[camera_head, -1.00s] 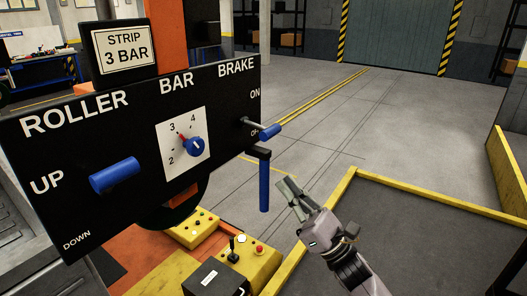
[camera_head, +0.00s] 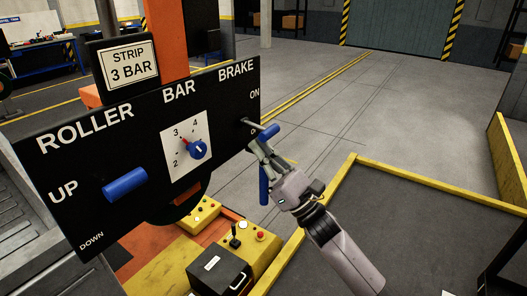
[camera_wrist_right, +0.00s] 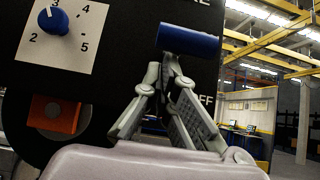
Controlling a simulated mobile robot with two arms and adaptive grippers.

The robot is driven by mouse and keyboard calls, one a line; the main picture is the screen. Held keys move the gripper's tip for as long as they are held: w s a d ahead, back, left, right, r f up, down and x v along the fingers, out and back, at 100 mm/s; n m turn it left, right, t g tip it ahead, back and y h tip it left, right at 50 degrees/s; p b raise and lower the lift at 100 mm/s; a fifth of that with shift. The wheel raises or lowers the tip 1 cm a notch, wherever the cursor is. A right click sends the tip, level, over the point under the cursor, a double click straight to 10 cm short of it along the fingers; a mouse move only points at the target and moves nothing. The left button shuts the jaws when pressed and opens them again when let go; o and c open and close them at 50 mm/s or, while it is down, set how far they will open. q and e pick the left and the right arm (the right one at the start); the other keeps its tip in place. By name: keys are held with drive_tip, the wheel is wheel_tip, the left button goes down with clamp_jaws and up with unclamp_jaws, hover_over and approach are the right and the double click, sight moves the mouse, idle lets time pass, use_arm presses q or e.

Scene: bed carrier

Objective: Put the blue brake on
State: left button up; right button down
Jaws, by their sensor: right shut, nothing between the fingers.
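The brake lever's blue handle (camera_head: 268,132) sticks out from the right side of the black panel (camera_head: 225,130), between the ON and OFF labels. In the right wrist view the handle (camera_wrist_right: 188,40) lies level above OFF. My right gripper (camera_head: 255,147) is shut and empty, its fingertips close under the handle. In the right wrist view the fingertips (camera_wrist_right: 170,63) meet just below the handle; whether they touch it I cannot tell. My left gripper is not in view.
A second blue handle (camera_head: 264,185) hangs upright below the panel's right side, partly behind my right gripper. The panel also bears a blue roller handle (camera_head: 125,185) and a bar dial (camera_head: 198,150). A yellow control box (camera_head: 255,240) stands below. Open floor lies behind.

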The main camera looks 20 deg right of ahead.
drive_tip(key=shift+s+d+r+g+p, duration=0.15)
drive_tip(key=shift+r+g+p, duration=0.15)
drive_tip(key=shift+p, duration=0.45)
drive_tip(key=shift+h, duration=0.3)
